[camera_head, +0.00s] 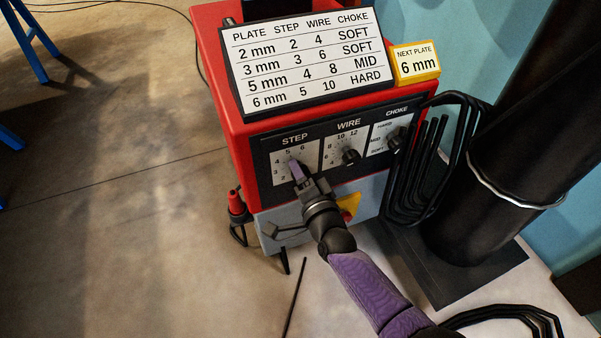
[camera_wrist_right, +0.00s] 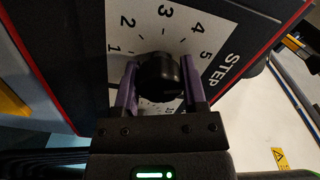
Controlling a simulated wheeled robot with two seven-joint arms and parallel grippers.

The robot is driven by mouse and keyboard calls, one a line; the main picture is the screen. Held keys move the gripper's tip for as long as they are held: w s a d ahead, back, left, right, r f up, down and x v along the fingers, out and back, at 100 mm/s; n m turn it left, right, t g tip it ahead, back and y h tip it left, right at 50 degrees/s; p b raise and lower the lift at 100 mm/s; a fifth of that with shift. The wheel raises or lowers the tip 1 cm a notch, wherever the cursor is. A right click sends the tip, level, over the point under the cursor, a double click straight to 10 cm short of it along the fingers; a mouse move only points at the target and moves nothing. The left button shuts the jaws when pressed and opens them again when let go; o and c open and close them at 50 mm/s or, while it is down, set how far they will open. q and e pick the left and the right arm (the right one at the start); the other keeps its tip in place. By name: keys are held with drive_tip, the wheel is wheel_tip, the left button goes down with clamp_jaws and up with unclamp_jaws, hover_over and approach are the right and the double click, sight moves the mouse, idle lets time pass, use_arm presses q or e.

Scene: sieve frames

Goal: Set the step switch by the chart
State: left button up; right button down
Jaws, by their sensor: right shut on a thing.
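The red machine (camera_head: 227,115) carries a chart (camera_head: 310,58) on top; its 6 mm row reads step 5, wire 10, choke HARD. A yellow sign (camera_head: 416,64) beside the chart reads NEXT PLATE 6 mm. My right gripper (camera_head: 298,171) is at the STEP dial (camera_head: 283,180) on the front panel and hides its knob in the head view. In the right wrist view, the black STEP knob (camera_wrist_right: 158,80) sits between the two purple fingers of my right gripper (camera_wrist_right: 160,84), which are shut on it. I cannot tell where its pointer stands. My left gripper is not in view.
The WIRE knob (camera_head: 351,157) and the CHOKE knob (camera_head: 394,142) are to the right of the STEP dial. Black cables (camera_head: 425,165) hang on the machine's right side, near a large dark cylinder (camera_head: 505,190). The floor at left (camera_head: 120,200) is mostly clear.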

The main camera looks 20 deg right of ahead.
idle(0.4)
drive_tip(key=shift+c, duration=0.7)
unclamp_jaws()
drive_tip(key=shift+s+r+p, duration=0.1)
drive_tip(key=shift+s+p, duration=0.2)
drive_tip(key=shift+s, duration=0.05)
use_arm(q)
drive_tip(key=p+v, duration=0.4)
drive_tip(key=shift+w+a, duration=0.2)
use_arm(e)
drive_tip(key=s, duration=0.9)
drive_tip(key=shift+d, duration=0.2)
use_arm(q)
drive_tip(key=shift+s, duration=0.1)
use_arm(e)
drive_tip(key=shift+s, duration=0.2)
